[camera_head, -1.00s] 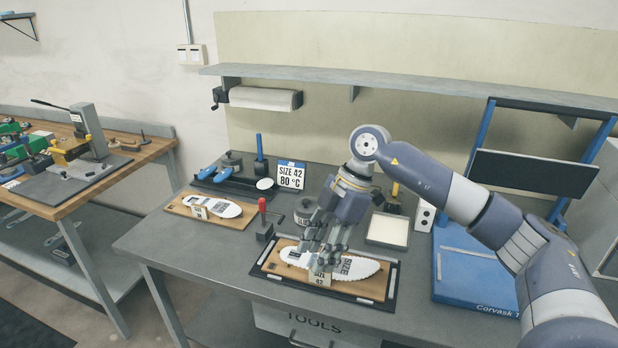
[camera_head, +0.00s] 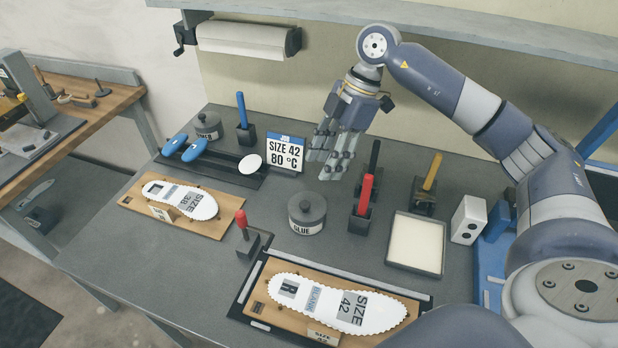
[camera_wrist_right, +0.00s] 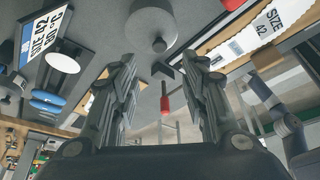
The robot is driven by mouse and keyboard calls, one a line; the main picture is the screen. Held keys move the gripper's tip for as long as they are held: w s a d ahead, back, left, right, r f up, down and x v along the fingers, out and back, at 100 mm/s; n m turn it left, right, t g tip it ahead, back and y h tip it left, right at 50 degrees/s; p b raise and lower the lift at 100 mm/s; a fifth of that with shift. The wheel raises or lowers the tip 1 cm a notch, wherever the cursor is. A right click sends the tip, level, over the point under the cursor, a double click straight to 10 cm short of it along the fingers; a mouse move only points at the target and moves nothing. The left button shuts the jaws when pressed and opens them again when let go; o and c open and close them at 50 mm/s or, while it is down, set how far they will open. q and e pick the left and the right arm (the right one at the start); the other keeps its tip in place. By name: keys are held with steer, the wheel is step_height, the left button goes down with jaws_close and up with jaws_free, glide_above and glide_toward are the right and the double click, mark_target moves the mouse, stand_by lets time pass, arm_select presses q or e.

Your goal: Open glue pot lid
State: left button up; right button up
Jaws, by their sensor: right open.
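The glue pot (camera_head: 306,226) is a round grey pot with a label reading GLUE, upright near the middle of the bench. Its dark grey lid (camera_head: 307,206), with a small knob on top, sits on it. In the right wrist view the lid (camera_wrist_right: 150,24) shows ahead of the fingers at the top. My right gripper (camera_head: 327,162) is open and empty. In the head view it hangs above and behind the pot, fingers pointing down, apart from the lid. My left gripper is not in view.
A red-handled tool (camera_head: 363,195) in a black holder stands right of the pot, and another red-handled holder (camera_head: 243,225) front left. The SIZE 42 sign (camera_head: 285,150) stands behind left. An insole board (camera_head: 265,317) lies in front. A white tray (camera_head: 416,243) lies right.

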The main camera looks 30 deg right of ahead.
mark_target(305, 203)
steer(key=p+x, duration=0.2)
steer(key=x, duration=0.8)
steer(key=shift+a+f, duration=0.1)
steer(key=shift+f, duration=0.2)
steer(key=shift+c, duration=0.5)
jaws_close()
